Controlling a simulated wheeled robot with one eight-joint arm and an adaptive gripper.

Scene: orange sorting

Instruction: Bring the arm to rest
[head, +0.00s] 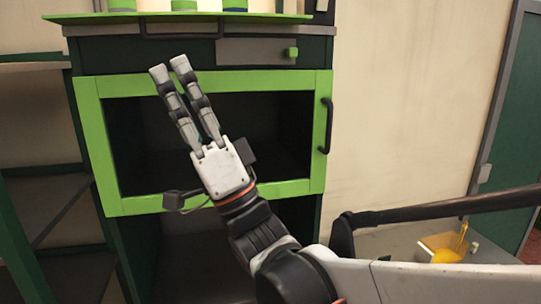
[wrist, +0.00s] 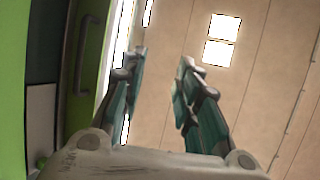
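My gripper (head: 169,70) is raised in front of a green-framed cabinet (head: 90,140) in the head view, its fingers pointing up. The two fingers are close together there, with a narrow gap at the tips. In the wrist view my gripper (wrist: 160,72) shows a clear gap between its fingers with nothing in it. My arm runs from the lower right up to the gripper.
The cabinet has a dark handle (head: 326,125) on its right side. A counter (head: 395,243) at lower right bears a yellow container (head: 445,254). Dark shelves (head: 45,205) stand at left. A green door (head: 520,130) is at far right. Bare wall lies between cabinet and door.

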